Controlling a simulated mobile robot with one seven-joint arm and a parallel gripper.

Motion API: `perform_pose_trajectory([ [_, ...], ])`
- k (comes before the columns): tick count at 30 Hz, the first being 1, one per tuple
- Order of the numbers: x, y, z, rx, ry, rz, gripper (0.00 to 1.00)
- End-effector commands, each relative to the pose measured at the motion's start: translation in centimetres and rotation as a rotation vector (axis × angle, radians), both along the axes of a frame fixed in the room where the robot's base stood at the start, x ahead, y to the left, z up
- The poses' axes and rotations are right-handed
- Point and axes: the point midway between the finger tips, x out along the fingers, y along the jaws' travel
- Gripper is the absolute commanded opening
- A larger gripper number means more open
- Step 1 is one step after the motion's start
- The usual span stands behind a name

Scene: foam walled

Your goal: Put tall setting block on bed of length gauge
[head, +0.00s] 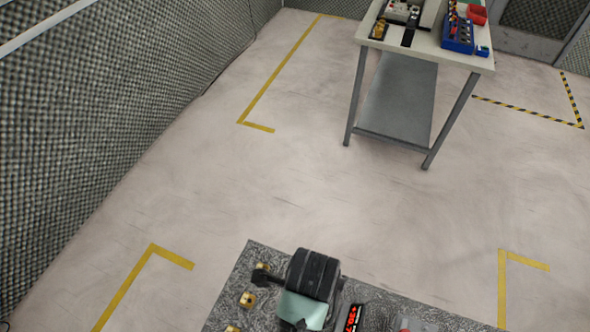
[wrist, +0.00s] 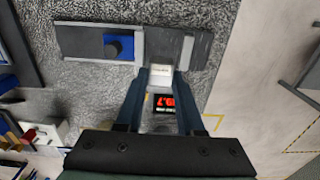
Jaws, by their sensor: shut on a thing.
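In the wrist view my gripper (wrist: 162,76) is shut on a small pale silver block, the tall setting block (wrist: 160,70), with faint marking on its face. The block is between the fingertips. A red digit display (wrist: 164,102) shows between the fingers and also in the head view (head: 352,318). My arm hides the gauge in the head view.
The near table has a mottled grey top (head: 262,240). Brass-coloured pieces (head: 247,299) stand along its left side in the head view. A far table (head: 480,62) carries a blue bin (head: 458,38) and other items. The floor between the tables is clear.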

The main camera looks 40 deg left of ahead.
Motion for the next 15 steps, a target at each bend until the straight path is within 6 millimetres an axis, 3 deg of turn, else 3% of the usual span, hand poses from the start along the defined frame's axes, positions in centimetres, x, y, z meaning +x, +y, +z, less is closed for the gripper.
perform_pose_trajectory([
  [6, -0.2, 0.0, -3.9, -0.001, 0.004, 0.001, 0.00],
  [15, -0.1, 0.0, -7.4, -0.001, 0.004, 0.001, 0.00],
])
